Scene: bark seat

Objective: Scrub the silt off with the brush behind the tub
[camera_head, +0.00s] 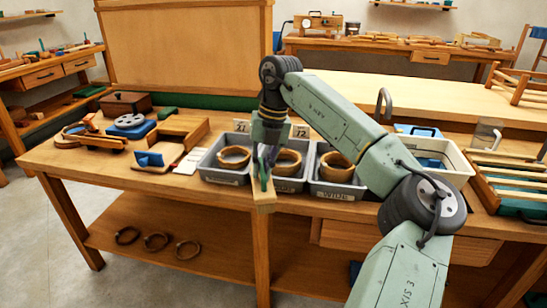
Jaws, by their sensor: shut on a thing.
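My gripper (263,171) hangs in front of the grey bins, pointing down near the bench's front edge. It is shut on a light wooden piece (264,197), whose lower end shows below the fingers. Whether this piece is the brush, and whether it has bristles, I cannot tell. A cream tub (462,172) stands on the bench to the right of my arm, with something blue in it. My arm covers part of the tub's left side. No silt can be made out at this size.
Three grey bins (211,171) with tan coils stand in a row on the bench (100,168). A blue-and-wood block (150,160) and a wooden box (126,103) lie at left. A slatted wooden frame (512,180) is right of the tub. Rings (157,241) lie on the lower shelf.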

